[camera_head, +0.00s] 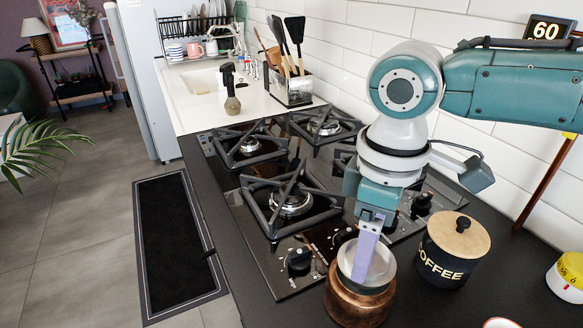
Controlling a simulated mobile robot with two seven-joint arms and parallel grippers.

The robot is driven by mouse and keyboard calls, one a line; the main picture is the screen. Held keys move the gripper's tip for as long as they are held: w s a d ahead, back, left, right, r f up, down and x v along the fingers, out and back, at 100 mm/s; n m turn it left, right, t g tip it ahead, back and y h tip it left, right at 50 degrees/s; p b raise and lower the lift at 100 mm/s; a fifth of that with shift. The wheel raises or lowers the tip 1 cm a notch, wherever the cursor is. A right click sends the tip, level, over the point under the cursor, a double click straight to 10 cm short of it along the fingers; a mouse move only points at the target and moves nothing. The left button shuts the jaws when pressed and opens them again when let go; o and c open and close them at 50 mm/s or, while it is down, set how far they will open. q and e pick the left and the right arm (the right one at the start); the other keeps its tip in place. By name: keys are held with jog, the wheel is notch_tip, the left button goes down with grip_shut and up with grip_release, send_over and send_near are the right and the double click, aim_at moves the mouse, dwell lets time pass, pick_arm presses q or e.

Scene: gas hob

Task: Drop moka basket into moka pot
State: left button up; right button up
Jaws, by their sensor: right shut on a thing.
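The moka pot (352,306) is a round copper-coloured body on the dark counter, in front of the hob. The moka basket (382,266), a silvery cup, is at the pot's open top. I cannot tell how deep it sits or whether it touches the rim. My right gripper (363,268) comes down from above, with a lavender finger inside the basket's mouth. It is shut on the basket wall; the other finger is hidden. My left gripper is out of view.
A black coffee canister (450,262) with a wooden lid stands close right of the pot. The gas hob (310,238) with knobs and grates lies behind it. A yellow and white timer (567,277) is at far right. A utensil holder (292,90) stands at the back.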

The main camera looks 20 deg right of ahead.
jog(key=shift+f, duration=0.55)
dwell(0.4)
jog(key=shift+f, duration=0.35)
jog(key=o, duration=1.3)
jog(key=shift+o, duration=0.2)
jog(key=shift+r, duration=0.1)
notch_tip(320, 180, up, 10)
jog(key=p, duration=0.1)
jog(key=shift+p, duration=0.35)
